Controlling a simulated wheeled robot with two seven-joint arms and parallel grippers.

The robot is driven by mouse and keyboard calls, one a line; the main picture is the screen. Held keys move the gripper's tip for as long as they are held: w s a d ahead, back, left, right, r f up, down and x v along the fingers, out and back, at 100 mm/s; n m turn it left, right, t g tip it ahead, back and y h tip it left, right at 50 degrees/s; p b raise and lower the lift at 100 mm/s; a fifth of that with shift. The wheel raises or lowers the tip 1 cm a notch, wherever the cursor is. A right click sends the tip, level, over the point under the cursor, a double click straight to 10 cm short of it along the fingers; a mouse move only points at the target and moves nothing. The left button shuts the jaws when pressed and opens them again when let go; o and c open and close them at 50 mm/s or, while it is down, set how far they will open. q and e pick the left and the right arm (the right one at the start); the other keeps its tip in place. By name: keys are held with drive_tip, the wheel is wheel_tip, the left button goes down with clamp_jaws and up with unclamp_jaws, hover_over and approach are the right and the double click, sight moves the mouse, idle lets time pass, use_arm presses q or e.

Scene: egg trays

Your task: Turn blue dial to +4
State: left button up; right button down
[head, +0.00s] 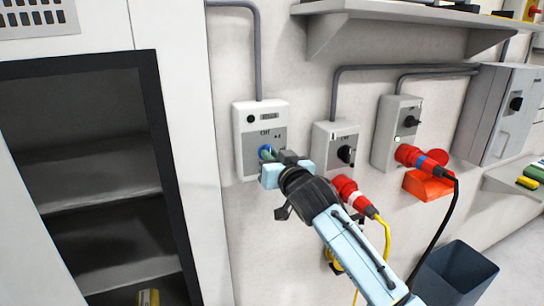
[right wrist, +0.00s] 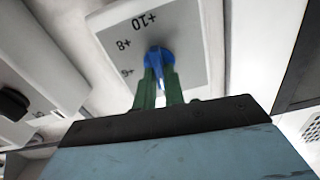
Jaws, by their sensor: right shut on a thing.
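The blue dial (head: 265,152) is on the front of a white and grey wall box (head: 247,116). In the right wrist view the blue dial (right wrist: 158,58) sits on a grey face, with the marks +10, +8 and a partly hidden one beside it, seen upside down. My right gripper (head: 271,155) is at the dial. Its green fingers are shut on the dial's grip in the right wrist view (right wrist: 158,80). The dial's pointer and the lower marks are hidden, so I cannot tell its setting. My left gripper is not in view.
Two more wall boxes (head: 322,136) (head: 386,152) with black knobs and red plugs are to the right. A yellow cable (head: 386,238) and a black cable (head: 447,215) hang near my right arm. An open cabinet (head: 158,130) stands left. A dark bin (head: 452,276) is lower right.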

drive_tip(key=shift+d+m+p, duration=0.15)
drive_tip(key=shift+m+p, duration=1.85)
drive_tip(key=shift+m, duration=1.8)
drive_tip(key=c, duration=1.5)
unclamp_jaws()
drive_tip(key=shift+s+f, duration=0.1)
drive_tip(key=b+v, duration=0.1)
drive_tip(key=v, duration=1.2)
drive_tip(key=shift+b, duration=0.3)
